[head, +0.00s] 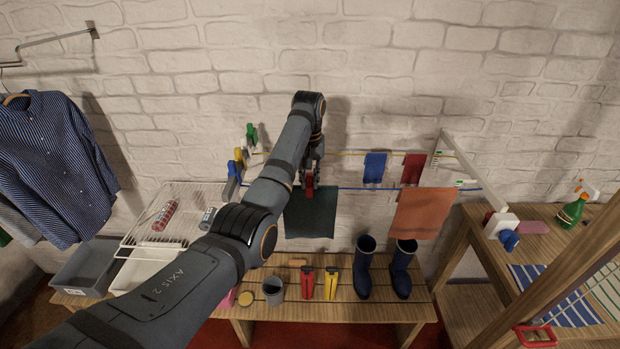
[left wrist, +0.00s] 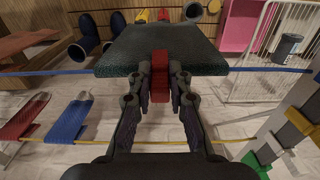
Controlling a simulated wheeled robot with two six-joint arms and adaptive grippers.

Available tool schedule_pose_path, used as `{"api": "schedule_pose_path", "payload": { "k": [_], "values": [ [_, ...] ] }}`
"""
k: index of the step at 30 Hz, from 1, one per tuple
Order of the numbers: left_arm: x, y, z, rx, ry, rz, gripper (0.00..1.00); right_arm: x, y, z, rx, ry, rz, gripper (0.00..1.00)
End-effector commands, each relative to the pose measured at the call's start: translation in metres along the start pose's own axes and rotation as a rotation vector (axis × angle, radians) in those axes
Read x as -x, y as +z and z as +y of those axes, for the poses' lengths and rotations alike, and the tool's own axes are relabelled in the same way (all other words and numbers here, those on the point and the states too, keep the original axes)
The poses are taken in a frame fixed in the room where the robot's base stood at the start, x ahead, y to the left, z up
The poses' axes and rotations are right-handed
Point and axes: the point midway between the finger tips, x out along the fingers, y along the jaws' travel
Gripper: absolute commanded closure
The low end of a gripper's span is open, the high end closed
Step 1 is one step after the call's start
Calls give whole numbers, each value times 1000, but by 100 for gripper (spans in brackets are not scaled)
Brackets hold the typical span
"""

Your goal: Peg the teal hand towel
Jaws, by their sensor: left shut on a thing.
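The dark teal hand towel (head: 311,216) hangs over the blue line (head: 345,187) in the head view. It also shows in the left wrist view (left wrist: 165,42), with its folded top along the line. My left gripper (head: 309,178) is above the towel's top edge. It is shut on a red peg (left wrist: 160,80), which shows in the left wrist view between the fingertips. The peg overlaps the middle of the towel's top edge; its lower jaws are hidden, so I cannot tell how far it sits over the line. My right gripper is not in view.
A blue cloth (head: 375,168) and a red cloth (head: 413,168) hang on the yellow line behind. An orange towel (head: 424,212) hangs to the right. Coloured pegs (head: 239,157) sit on the left post. Blue boots (head: 363,270) stand on the bench (head: 345,305) below.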

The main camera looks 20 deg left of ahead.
Motion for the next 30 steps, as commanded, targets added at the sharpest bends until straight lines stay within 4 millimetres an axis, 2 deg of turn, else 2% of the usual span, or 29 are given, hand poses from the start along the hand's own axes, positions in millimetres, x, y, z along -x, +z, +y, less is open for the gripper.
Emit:
{"api": "schedule_pose_path", "payload": {
  "k": [2,3,9,15,23,26,30],
  "values": [
    [0,0,0,0,0,0,100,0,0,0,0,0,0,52],
    [0,0,0,0,0,0,81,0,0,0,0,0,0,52],
    [0,0,0,0,0,0,55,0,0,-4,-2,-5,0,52],
    [0,0,0,0,0,0,55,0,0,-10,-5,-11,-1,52],
    [2,0,1,0,0,1,55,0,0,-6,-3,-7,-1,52],
    [11,1,4,-1,1,2,55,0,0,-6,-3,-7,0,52],
    [38,0,2,1,1,4,55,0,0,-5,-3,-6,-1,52]
  ]
}}
